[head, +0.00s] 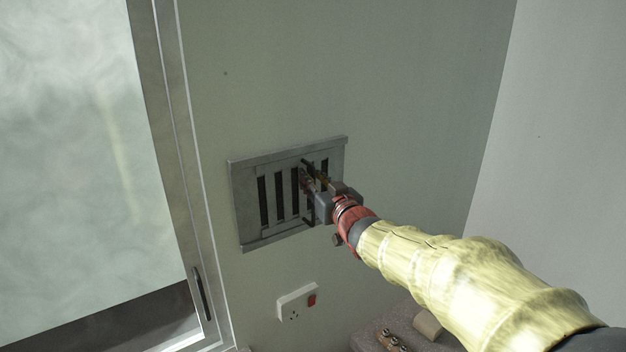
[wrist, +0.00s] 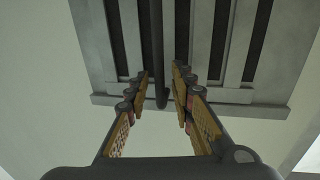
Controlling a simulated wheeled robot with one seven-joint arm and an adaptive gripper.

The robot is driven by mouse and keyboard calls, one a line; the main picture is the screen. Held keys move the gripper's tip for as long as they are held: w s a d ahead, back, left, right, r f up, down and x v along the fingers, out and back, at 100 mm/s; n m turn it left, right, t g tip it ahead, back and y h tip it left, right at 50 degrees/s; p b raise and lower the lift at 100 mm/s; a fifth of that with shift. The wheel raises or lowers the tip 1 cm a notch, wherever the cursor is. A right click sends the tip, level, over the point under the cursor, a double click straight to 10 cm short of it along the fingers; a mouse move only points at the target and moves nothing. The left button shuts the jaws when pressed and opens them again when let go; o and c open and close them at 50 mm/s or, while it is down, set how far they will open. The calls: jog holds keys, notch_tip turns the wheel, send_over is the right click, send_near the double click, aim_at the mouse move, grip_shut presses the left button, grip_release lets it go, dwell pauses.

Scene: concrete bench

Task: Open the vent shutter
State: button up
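The vent shutter (head: 240,200) is a grey metal panel on the wall with several dark vertical slots, partly uncovered. It fills the upper part of the wrist view (wrist: 100,60). A dark vertical handle bar (wrist: 157,50) stands on it, and its lower end shows in the head view (head: 309,221). My gripper (wrist: 161,76) is at the right half of the vent in the head view (head: 306,180). Its two fingers are apart, one on each side of the bar, with gaps visible in the wrist view. My gripper hides part of the vent and bar in the head view.
A white socket with a red switch (head: 297,302) is on the wall below the vent. A framed pane with a dark handle (head: 201,293) is at the left. Small items (head: 393,341) lie on a grey surface at the bottom. The wall above the vent is clear.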

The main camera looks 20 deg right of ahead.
jog(key=s+d, duration=0.1)
jog(key=s, duration=1.1)
jog(key=shift+d, duration=0.2)
